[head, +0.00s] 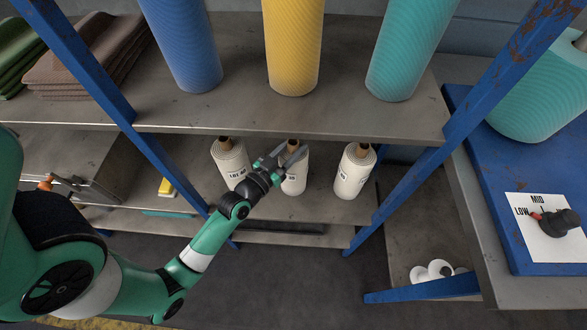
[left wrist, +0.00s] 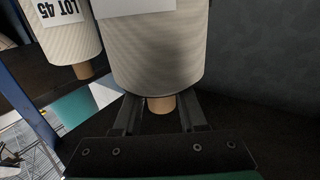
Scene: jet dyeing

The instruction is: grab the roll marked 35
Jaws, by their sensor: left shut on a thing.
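Three cream rolls with brown cores stand on the lower shelf: a left roll (head: 230,165), a middle roll (head: 297,178) and a right roll (head: 354,172). My left gripper (head: 289,154) is at the top of the middle roll, shut on its brown core. In the left wrist view the fingers (left wrist: 160,103) lie on either side of that core (left wrist: 161,104), below the large roll (left wrist: 155,50). The middle roll's label is too small or cut off to read surely. The neighbouring roll (left wrist: 62,30) reads LOT 45. My right gripper is not in view.
The upper shelf (head: 225,115) overhangs the rolls and carries blue (head: 186,50), yellow (head: 293,50) and teal rolls (head: 408,50). Blue posts (head: 100,80) flank the bay. A dial panel (head: 545,228) is at the right.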

